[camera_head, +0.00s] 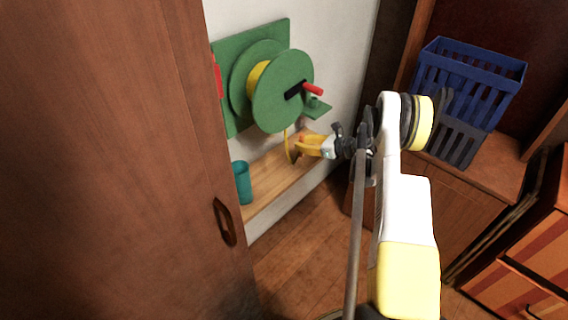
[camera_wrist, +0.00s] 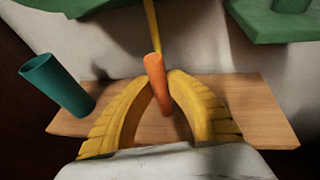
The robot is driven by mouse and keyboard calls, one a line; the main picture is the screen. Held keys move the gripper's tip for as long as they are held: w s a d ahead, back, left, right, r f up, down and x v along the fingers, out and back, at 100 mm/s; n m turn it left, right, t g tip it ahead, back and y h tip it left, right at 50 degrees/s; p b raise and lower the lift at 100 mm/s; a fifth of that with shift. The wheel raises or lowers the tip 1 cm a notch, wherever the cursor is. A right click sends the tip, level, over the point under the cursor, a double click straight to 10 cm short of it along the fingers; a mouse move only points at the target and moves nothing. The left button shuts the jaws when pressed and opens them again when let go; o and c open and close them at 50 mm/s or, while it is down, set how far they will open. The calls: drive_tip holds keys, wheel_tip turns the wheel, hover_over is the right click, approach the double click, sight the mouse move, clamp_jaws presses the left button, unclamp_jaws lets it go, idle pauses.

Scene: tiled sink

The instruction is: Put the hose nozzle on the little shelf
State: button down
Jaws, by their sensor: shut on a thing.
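The orange hose nozzle (camera_wrist: 155,80) stands slightly tilted between my gripper's yellow fingers in the wrist view. A thin yellow hose (camera_wrist: 151,25) runs up from its top. My gripper (camera_wrist: 160,86) is shut on the nozzle; it also shows in the head view (camera_head: 298,147), in front of the wall below the reel. The nozzle is hard to make out there. A small green shelf (camera_head: 322,110) juts out at the reel's lower right, above my gripper. It appears at the upper right of the wrist view (camera_wrist: 262,30), with a green part on it.
A wooden ledge (camera_head: 262,190) runs along the wall below, with a teal cup (camera_head: 243,184) at its left end. The green hose reel (camera_head: 283,92) with a red-handled crank (camera_head: 312,90) is above. A brown door (camera_head: 110,160) stands left; a blue basket (camera_head: 470,75) is right.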

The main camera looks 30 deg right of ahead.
drive_tip(key=shift+w+a+f+b, duration=0.55)
drive_tip(key=shift+a+f, duration=0.2)
drive_tip(key=shift+f, duration=0.45)
drive_tip(key=shift+w+a+f+b, duration=0.5)
drive_tip(key=shift+a+f+b, duration=0.25)
drive_tip(key=shift+f, duration=0.45)
drive_tip(key=shift+w+a+f+b, duration=0.55)
drive_tip(key=shift+a+f, duration=0.2)
drive_tip(key=shift+f, duration=0.45)
drive_tip(key=shift+f, duration=0.1)
drive_tip(key=c, duration=1.4)
unclamp_jaws()
